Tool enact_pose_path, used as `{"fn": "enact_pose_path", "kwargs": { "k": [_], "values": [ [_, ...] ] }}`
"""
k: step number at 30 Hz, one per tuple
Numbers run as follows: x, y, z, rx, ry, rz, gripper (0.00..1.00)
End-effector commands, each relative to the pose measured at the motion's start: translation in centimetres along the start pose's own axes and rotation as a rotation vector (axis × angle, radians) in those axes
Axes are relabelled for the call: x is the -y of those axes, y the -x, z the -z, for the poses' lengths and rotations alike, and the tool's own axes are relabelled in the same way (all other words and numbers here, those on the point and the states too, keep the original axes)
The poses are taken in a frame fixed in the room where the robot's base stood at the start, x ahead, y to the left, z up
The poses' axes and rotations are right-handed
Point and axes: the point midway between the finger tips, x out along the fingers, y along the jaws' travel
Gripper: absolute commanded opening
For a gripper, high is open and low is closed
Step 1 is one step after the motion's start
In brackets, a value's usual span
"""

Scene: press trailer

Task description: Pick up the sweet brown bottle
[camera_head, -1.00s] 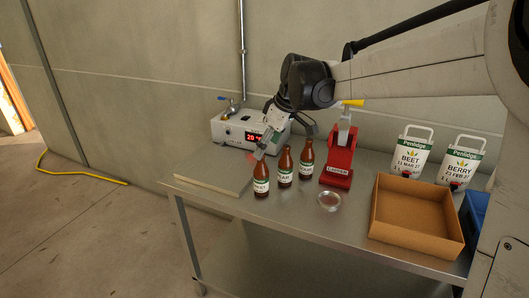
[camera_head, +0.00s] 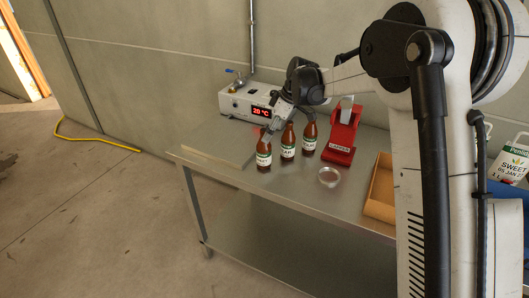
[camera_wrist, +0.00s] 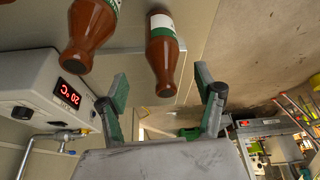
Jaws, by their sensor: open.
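Three brown bottles stand in a row on the steel table. The leftmost bottle (camera_head: 264,152) has a green and white label that seems to read "SWEET". The middle bottle (camera_head: 288,146) and the right bottle (camera_head: 309,139) stand beside it, and the middle label ends in "AR". My gripper (camera_head: 268,132) is behind and above the leftmost bottle, angled down. In the wrist view my gripper (camera_wrist: 165,93) is open and empty. One bottle (camera_wrist: 162,58) lies between the finger lines, just beyond the tips, its neck towards me. Another bottle (camera_wrist: 88,38) is outside the left finger.
A white heater unit (camera_head: 243,103) with a red display stands behind the bottles. A flat board (camera_head: 215,145) lies to their left. A red capper (camera_head: 342,135), a round clear dish (camera_head: 329,177) and a cardboard box (camera_head: 380,190) are to the right.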

Motion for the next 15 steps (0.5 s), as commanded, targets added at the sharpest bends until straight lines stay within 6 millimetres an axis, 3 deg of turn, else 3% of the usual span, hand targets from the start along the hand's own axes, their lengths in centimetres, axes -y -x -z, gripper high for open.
{"fn": "enact_pose_path", "kwargs": {
  "k": [3, 11, 15],
  "values": [
    [0.0, -1.6, 0.1, 0.0, 0.001, 0.0, 0.66],
    [0.1, -3.2, -0.1, 0.0, 0.0, 0.0, 0.66],
    [0.4, -5.0, -0.4, 0.0, 0.0, 0.0, 0.66]
  ]
}}
